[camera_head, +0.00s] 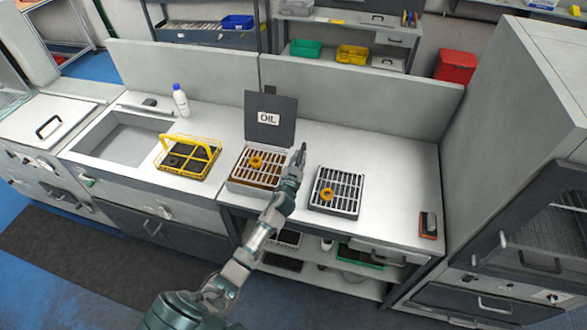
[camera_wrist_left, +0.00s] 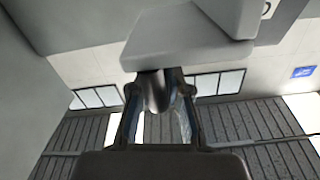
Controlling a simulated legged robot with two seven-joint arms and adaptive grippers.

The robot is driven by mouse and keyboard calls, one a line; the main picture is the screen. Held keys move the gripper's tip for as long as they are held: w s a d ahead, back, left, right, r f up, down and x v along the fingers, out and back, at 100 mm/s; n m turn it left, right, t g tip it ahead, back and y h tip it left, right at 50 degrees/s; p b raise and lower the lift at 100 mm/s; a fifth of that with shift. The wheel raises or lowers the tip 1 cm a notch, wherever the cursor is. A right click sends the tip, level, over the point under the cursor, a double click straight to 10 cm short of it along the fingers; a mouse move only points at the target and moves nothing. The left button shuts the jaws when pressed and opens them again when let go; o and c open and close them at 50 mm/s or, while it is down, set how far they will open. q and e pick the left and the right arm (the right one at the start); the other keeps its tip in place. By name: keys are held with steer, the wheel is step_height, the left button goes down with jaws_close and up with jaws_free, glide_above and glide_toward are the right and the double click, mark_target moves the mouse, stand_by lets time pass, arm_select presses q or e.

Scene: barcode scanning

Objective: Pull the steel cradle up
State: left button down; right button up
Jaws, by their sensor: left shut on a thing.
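My left gripper (camera_head: 299,156) reaches over the counter, above the gap between two slatted racks. It is shut on a grey metal piece (camera_wrist_left: 154,92), seen between the fingers in the left wrist view. I cannot tell which object this piece belongs to. The left rack (camera_head: 240,170) has brown slats and sits in a pale box, with an orange ring on it. The right rack (camera_head: 348,183) has steel-grey bars and an orange ring (camera_head: 327,194). I cannot tell which rack, if either, is the steel cradle. My right gripper is not in view.
A dark upright panel marked OIL (camera_head: 270,105) stands behind the brown-slatted rack. A yellow wire basket (camera_head: 190,150) and a white bottle (camera_head: 181,101) are to the left. A small orange-and-black object (camera_head: 428,225) lies at right. The counter behind the steel-grey rack is clear.

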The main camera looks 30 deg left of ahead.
arm_select(q)
steer(key=shift+r, duration=0.35)
steer(key=c, duration=1.3)
jaws_free()
steer(key=shift+o, duration=0.8)
steer(key=shift+s+f, duration=0.1)
steer(key=v, duration=1.2)
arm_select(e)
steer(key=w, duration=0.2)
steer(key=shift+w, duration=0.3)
